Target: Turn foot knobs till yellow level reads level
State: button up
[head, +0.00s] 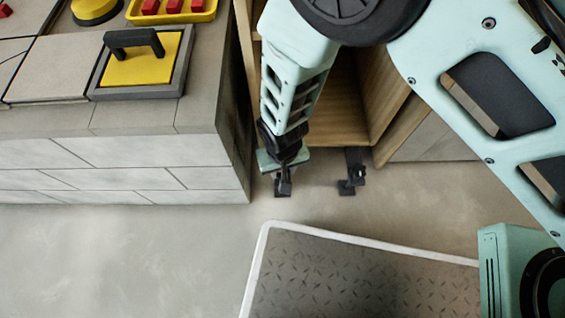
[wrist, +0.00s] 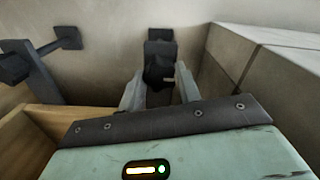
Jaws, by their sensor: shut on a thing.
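My gripper (head: 283,168) reaches down beside the open wooden cabinet (head: 385,95) in the head view. In the wrist view its two pale fingers (wrist: 160,92) are closed on a dark foot knob (wrist: 158,72) from both sides. The black foot (head: 283,189) under that knob shows just below the gripper in the head view, near the floor. A second black foot (head: 352,174) stands to its right, apart from the gripper; it also shows at the left of the wrist view (wrist: 38,72). No yellow level with a readable bubble can be made out in either view.
The tiled block (head: 150,152) stands close on the left, carrying a yellow float with a black handle (head: 142,70) and a yellow tray of red pieces (head: 180,16). A pale-rimmed patterned plate (head: 360,280) lies in front. Bare floor (head: 120,250) is at lower left.

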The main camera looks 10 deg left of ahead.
dwell(0.3)
jog(key=o, duration=1)
jog(key=shift+c, duration=0.2)
jog(key=shift+r, duration=0.1)
notch_tip(320, 180, up, 17)
jog(key=p, duration=0.8)
jog(key=shift+r+p, duration=0.15)
jog(key=shift+p, duration=0.25)
